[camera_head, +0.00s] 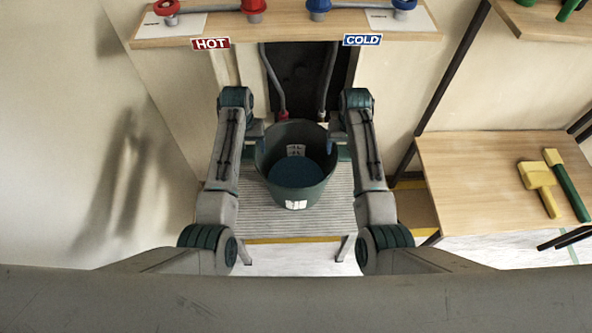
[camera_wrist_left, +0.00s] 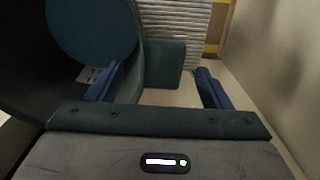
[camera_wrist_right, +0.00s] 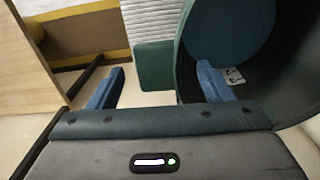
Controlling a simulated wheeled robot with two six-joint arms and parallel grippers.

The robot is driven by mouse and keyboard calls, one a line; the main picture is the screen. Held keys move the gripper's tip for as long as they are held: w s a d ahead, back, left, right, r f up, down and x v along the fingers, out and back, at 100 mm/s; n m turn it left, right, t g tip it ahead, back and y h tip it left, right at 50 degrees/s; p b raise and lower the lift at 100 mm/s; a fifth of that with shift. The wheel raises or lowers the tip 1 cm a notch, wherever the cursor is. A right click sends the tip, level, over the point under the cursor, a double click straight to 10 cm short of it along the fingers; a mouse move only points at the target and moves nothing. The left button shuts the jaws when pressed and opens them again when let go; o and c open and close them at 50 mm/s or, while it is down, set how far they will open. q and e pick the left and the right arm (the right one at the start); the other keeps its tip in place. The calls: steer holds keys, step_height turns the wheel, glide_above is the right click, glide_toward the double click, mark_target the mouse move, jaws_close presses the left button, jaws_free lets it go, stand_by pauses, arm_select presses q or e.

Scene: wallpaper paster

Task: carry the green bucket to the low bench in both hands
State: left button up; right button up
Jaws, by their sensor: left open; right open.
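The green bucket (camera_head: 295,190) stands upright on a grey slatted stand (camera_head: 256,215) below the taps, with blue contents inside. It also shows in the left wrist view (camera_wrist_left: 20,65) and the right wrist view (camera_wrist_right: 296,85). My left gripper (camera_head: 254,142) is open at the bucket's left side, and my right gripper (camera_head: 338,142) is open at its right side. In each wrist view a green side tab (camera_wrist_left: 165,66) (camera_wrist_right: 154,66) shows between the spread fingers, and one finger overlaps the bucket's inside. I cannot tell whether the fingers touch it. A low wooden bench (camera_head: 465,180) is at the right.
A tap shelf (camera_head: 280,28) with HOT and COLD signs hangs above the bucket. A wall is on the left.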

arm_select(q)
steer(key=shift+f, duration=0.55)
arm_select(e)
steer(key=shift+f, duration=0.6)
arm_select(q)
jaws_close()
arm_select(e)
jaws_close()
arm_select(q)
steer(key=shift+w+r, duration=0.1)
steer(key=shift+r, duration=0.1)
arm_select(e)
steer(key=shift+w+r, duration=0.15)
steer(key=shift+r, duration=0.05)
